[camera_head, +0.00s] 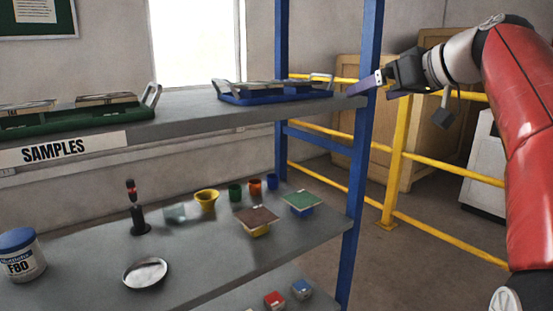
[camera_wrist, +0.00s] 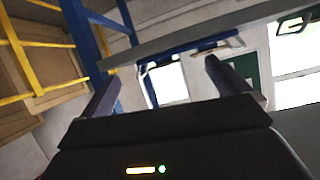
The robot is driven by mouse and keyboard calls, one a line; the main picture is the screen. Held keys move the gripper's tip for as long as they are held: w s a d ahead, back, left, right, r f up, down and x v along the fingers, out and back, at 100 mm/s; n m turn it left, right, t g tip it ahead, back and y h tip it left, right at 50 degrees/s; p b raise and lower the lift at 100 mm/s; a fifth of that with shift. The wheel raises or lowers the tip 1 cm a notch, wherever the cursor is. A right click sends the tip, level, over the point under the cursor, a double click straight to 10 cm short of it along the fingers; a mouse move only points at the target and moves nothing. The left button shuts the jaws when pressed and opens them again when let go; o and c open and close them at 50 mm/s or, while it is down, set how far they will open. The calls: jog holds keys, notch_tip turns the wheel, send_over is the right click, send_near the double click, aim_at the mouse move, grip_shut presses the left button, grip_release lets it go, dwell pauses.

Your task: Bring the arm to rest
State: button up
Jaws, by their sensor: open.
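My arm is red, at the right of the head view, with its forearm reaching left toward the shelf's blue post. My gripper (camera_head: 367,84) is at the end of it, beside the right end of the upper shelf. In the wrist view my gripper (camera_wrist: 160,90) shows two dark fingers set wide apart with nothing between them. The gripper is open and empty. In the head view it overlaps the blue post, and I cannot tell whether it touches it.
A shelf rack's blue post (camera_head: 363,150) stands close to my gripper. The upper shelf (camera_head: 190,117) bears a blue tray (camera_head: 270,98) and a green tray (camera_head: 80,122). The lower shelf (camera_head: 90,270) holds cups, tiles and a jar (camera_head: 22,258). A yellow railing (camera_head: 400,150) runs behind.

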jog(key=s+a+f+m+g+h, duration=0.1)
jog(key=s+f+m+h, duration=0.1)
jog(key=s+f, duration=0.7)
jog(key=s+a+f+m+g+h, duration=0.1)
jog(key=s+a+f+g+h, duration=0.1)
jog(key=s+f, duration=0.7)
jog(key=s+a+f+m+g+h, duration=0.1)
jog(key=s+f, duration=0.8)
jog(key=f, duration=0.9)
jog(key=shift+a+f+m+g+h, duration=0.2)
jog(key=shift+m+g+h, duration=0.55)
jog(key=shift+h, duration=0.45)
